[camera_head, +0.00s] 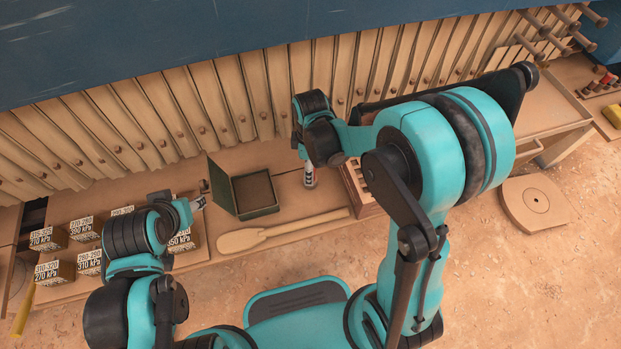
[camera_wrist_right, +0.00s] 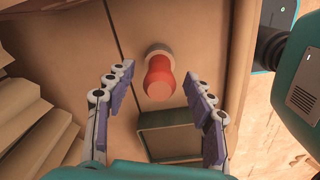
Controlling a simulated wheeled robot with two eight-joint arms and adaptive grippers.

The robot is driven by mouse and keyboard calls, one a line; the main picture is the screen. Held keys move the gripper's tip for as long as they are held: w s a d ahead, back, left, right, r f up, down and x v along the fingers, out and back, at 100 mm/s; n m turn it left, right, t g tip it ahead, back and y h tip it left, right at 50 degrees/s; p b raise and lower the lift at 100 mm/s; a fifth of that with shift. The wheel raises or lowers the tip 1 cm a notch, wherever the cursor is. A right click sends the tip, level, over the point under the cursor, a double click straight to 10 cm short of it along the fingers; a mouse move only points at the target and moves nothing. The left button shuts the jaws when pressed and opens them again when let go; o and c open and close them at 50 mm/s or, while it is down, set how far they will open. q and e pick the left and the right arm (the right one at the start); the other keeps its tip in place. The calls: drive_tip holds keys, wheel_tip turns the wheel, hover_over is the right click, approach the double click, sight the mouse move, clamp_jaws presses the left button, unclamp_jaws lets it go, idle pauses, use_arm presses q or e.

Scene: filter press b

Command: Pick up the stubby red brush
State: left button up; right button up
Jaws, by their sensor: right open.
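The stubby red brush (camera_wrist_right: 159,82) stands on the tan bench in the right wrist view, with a paler, wider end beyond its red part. My right gripper (camera_wrist_right: 158,98) is open, with a finger on either side of the near part of the brush in that view. I cannot tell whether the fingers touch it. In the head view my right gripper (camera_head: 309,178) points down over the bench, and the brush is hidden there. My left gripper (camera_head: 197,203) is at the left by the labelled blocks, and its opening is unclear.
An open green box (camera_head: 229,197) stands left of my right gripper; its rim also shows in the right wrist view (camera_wrist_right: 150,128). A wooden paddle (camera_head: 285,230) lies along the bench front. Labelled blocks (camera_head: 48,238) stand at left, a slotted wooden rack (camera_head: 352,185) at right. Filter plates line the back.

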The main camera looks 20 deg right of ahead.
drive_tip(key=shift+w+f, duration=0.1)
drive_tip(key=shift+f, duration=0.7)
drive_tip(key=shift+r, duration=0.1)
drive_tip(key=shift+c, duration=0.6)
clamp_jaws()
drive_tip(key=shift+r+p, duration=0.3)
drive_tip(key=shift+r, duration=0.35)
drive_tip(key=r+p, duration=0.1)
drive_tip(key=r, duration=0.1)
drive_tip(key=s+r+p, duration=0.1)
drive_tip(key=shift+s+d+r, duration=0.1)
drive_tip(key=shift+r, duration=0.3)
drive_tip(key=s+d+r+p, duration=0.2)
drive_tip(key=s+r+p, duration=0.2)
drive_tip(key=s, duration=0.6)
drive_tip(key=shift+d+r, duration=0.35)
drive_tip(key=shift+r, duration=0.6)
